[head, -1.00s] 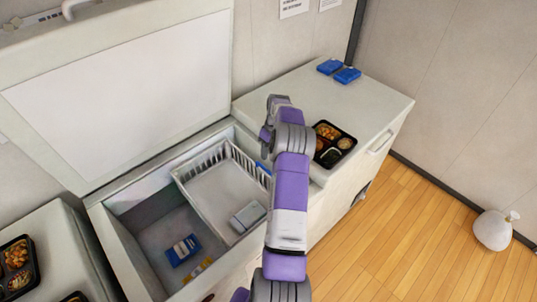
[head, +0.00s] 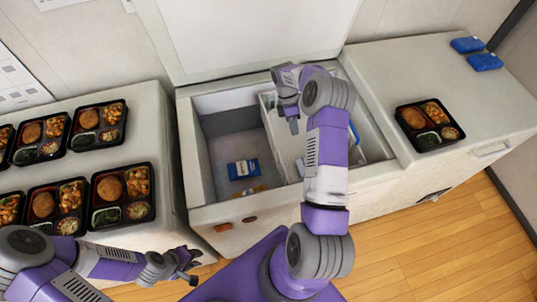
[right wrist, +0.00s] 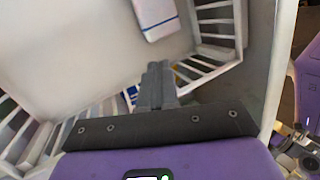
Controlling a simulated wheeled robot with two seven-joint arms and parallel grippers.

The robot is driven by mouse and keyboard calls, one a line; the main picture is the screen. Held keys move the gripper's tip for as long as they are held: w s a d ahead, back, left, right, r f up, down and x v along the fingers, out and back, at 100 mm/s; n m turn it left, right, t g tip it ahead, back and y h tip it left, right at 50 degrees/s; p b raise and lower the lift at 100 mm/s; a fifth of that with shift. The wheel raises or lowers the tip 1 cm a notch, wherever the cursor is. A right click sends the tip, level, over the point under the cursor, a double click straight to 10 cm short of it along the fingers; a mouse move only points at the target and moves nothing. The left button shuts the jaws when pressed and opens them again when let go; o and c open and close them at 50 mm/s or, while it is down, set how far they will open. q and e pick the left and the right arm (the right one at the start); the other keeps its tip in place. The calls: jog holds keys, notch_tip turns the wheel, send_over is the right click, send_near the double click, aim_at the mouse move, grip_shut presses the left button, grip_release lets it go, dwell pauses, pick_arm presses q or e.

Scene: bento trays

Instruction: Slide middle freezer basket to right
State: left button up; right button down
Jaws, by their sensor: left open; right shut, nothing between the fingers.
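The white slatted basket (head: 284,150) sits in the right part of the open chest freezer (head: 186,140), partly hidden by my right arm in the head view. My right gripper (head: 294,126) is over the basket, shut and empty. In the right wrist view its closed fingers (right wrist: 156,85) point across the basket interior (right wrist: 85,45) close to a slatted wall; I cannot tell whether they touch it. A white and blue box (right wrist: 155,15) lies in the basket. My left gripper (head: 192,270) is open and empty, low in front of the left counter.
A blue box (head: 243,169) lies on the freezer floor left of the basket. Several bento trays (head: 122,197) stand on the left counter. Another tray (head: 429,125) and blue packs (head: 486,62) are on the right counter. The freezer lid (head: 255,35) stands open behind.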

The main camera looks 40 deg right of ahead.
jog(key=w+a+f+n+h+b, duration=0.1)
jog(key=w+a+n+h, duration=0.1)
jog(key=a+n, duration=0.35)
jog(key=w+a+f+n+h+b, duration=0.1)
jog(key=w+a+n+h+b, duration=0.15)
jog(key=a+n, duration=0.3)
jog(key=n+t+h+b, duration=0.25)
jog(key=n+h, duration=0.25)
jog(key=n, duration=0.3)
send_near(275, 154)
jog(key=shift+g, duration=0.45)
jog(key=b+x, duration=0.4)
jog(key=x, duration=0.1)
jog(key=shift+d+f, duration=0.15)
jog(key=shift+d, duration=0.05)
jog(key=shift+d, duration=0.15)
